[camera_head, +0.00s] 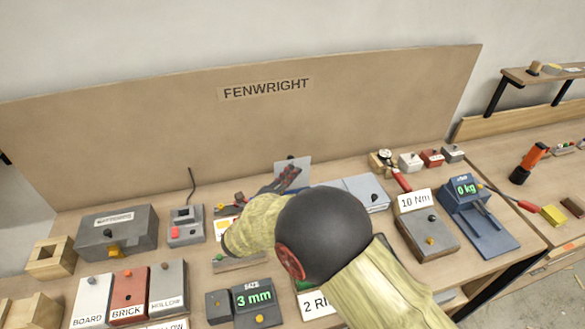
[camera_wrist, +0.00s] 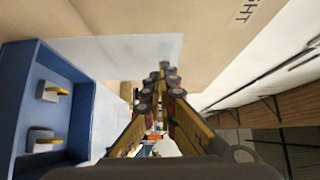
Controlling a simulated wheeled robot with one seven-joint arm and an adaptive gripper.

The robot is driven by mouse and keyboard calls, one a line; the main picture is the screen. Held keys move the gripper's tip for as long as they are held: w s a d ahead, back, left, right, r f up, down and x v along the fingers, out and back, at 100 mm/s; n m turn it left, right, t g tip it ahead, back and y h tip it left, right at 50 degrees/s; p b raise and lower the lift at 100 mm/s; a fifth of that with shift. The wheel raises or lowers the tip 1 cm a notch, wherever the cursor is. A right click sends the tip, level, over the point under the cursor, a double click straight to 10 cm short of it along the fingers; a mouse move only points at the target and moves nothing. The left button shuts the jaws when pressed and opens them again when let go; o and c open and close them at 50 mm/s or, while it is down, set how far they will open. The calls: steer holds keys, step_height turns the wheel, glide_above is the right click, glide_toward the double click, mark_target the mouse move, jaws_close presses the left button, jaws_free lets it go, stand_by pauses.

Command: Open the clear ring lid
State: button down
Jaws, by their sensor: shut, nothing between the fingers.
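A pale, see-through panel (camera_head: 293,168), which looks like the clear lid, stands raised near the backboard, partly behind my gripper. In the wrist view the pale panel (camera_wrist: 112,62) spans the upper left, beside and above a blue open-topped box (camera_wrist: 82,92) holding grey blocks with yellow bars. My gripper (camera_head: 288,177) is shut and empty, its dark jointed fingers close in front of the panel. In the wrist view the fingertips (camera_wrist: 164,72) meet near the panel's right edge. I cannot tell whether they touch it. My arm hides the lid's lower edge and hinge in the head view.
A grey battery box (camera_head: 117,232) and a small grey device (camera_head: 186,226) stand to the left. A 10 Nm box (camera_head: 427,235) and a blue scale (camera_head: 477,215) stand to the right. The FENWRIGHT backboard (camera_head: 240,120) rises close behind.

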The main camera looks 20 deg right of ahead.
steer(key=shift+w+r+p, duration=0.25)
steer(key=shift+r+p, duration=0.05)
steer(key=shift+p, duration=0.6)
steer(key=shift+w+f+n+p, duration=0.15)
steer(key=shift+n+p, duration=0.15)
steer(key=shift+p, duration=0.15)
